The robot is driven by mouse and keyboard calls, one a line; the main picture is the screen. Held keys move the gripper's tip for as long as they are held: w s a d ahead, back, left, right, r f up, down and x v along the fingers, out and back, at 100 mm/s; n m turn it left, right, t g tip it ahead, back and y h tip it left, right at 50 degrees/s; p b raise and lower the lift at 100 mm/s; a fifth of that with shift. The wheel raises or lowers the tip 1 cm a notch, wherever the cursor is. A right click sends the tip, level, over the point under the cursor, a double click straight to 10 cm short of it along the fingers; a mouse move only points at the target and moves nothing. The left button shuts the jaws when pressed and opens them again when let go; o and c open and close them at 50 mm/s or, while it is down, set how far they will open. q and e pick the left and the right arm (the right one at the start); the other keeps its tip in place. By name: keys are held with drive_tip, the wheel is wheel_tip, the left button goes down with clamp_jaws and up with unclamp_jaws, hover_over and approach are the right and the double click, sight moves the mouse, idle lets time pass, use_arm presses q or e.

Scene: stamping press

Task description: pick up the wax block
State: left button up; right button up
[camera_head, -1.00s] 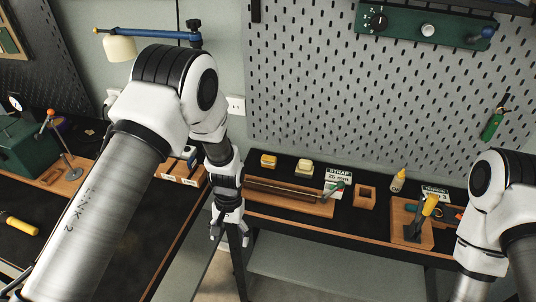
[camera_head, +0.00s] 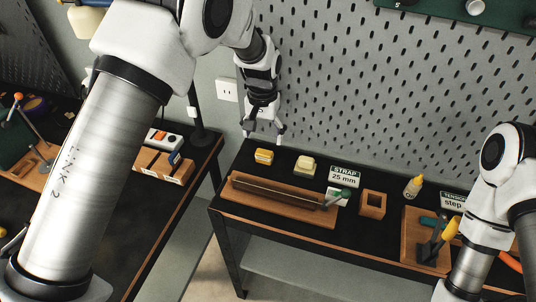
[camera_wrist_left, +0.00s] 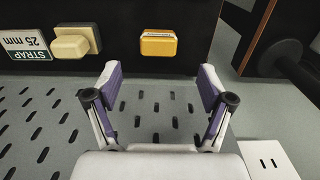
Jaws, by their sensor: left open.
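A yellow-orange block (camera_head: 264,156) with a pale top lies at the back left of the right-hand bench. A cream block (camera_head: 305,165) on a tan base sits just right of it. I cannot tell for certain which is the wax block. My left gripper (camera_head: 264,138) is open and empty, pointing down just above and behind the yellow-orange block. In the left wrist view, this block (camera_wrist_left: 158,43) lies beyond the open fingertips (camera_wrist_left: 160,72), centred between them and apart from them; the cream block (camera_wrist_left: 70,47) is to the left. My right gripper is out of view.
A wooden fixture with a slot (camera_head: 280,205), a strap sign (camera_head: 345,177), a small wooden box (camera_head: 373,204) and a glue bottle (camera_head: 413,187) stand on the same bench. The pegboard wall (camera_head: 400,100) rises close behind it. A gap separates the left bench.

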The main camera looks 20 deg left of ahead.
sight(264, 151)
use_arm(q)
drive_tip(key=shift+s+f, duration=0.2)
drive_tip(key=shift+f, duration=0.1)
drive_tip(key=f+p, duration=0.1)
drive_tip(key=f, duration=0.1)
drive_tip(key=f+p, duration=0.1)
drive_tip(key=f, duration=0.1)
drive_tip(key=f+p, duration=0.1)
drive_tip(key=f, duration=0.1)
drive_tip(key=shift+w+d+f, duration=0.1)
drive_tip(key=shift+w+f, duration=0.15)
drive_tip(key=shift+w, duration=0.05)
drive_tip(key=shift+f, duration=0.25)
drive_tip(key=shift+s, duration=0.1)
drive_tip(key=shift+c, duration=0.7)
drive_tip(key=c, duration=1.1)
